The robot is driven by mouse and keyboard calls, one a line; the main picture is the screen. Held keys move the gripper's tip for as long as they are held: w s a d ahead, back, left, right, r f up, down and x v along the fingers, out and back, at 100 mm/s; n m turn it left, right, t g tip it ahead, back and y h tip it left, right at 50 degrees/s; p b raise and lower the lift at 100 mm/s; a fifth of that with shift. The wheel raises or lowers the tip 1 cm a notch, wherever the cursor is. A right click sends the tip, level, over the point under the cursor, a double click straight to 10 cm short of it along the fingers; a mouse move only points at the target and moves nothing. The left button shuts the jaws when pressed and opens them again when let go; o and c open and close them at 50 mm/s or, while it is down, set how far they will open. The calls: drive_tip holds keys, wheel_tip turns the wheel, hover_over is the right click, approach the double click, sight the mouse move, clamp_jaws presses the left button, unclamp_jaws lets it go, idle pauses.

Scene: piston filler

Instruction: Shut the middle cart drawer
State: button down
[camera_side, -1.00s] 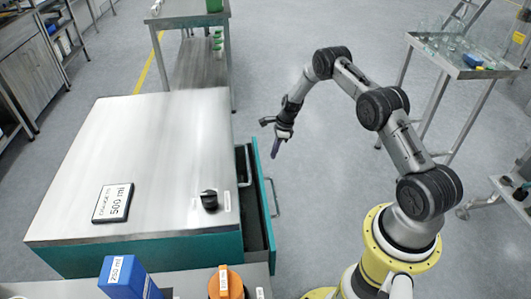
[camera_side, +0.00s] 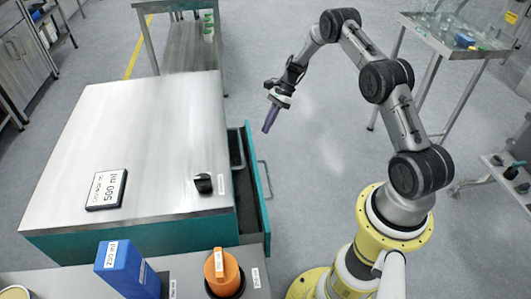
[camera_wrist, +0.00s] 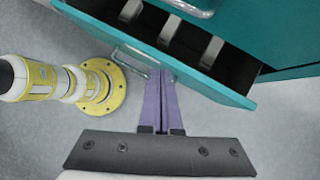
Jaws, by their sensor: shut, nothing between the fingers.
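The cart (camera_side: 130,130) has a steel top and teal sides. A teal drawer (camera_side: 258,180) stands open on its right side in the side view, with a metal handle (camera_side: 265,178) on its front. The wrist view shows the open drawer (camera_wrist: 230,88) with grey dividers in its dark inside, and its handle (camera_wrist: 135,55). Another handle (camera_wrist: 190,8) sits on a closed front above it. My gripper (camera_side: 267,130) is shut and empty, with purple fingers pointing down, outside the drawer front near its far end. In the wrist view the fingertips (camera_wrist: 160,73) overlap the drawer's front edge; contact cannot be told.
A black knob (camera_side: 203,184) and a 500 ml sign (camera_side: 106,190) are on the cart top. A blue box (camera_side: 127,270) and an orange container (camera_side: 222,272) stand at the front. A glassware trolley (camera_side: 465,40) is at the right. Floor beyond the drawer is clear.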

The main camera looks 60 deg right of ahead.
drive_tip(key=s+d+f+m+t+y, duration=0.5)
drive_tip(key=s+d+f+t+y, duration=0.1)
drive_tip(key=s+f+t, duration=0.55)
drive_tip(key=x, duration=1.4)
drive_tip(key=shift+w+d+f, duration=0.2)
drive_tip(key=shift+f, duration=0.25)
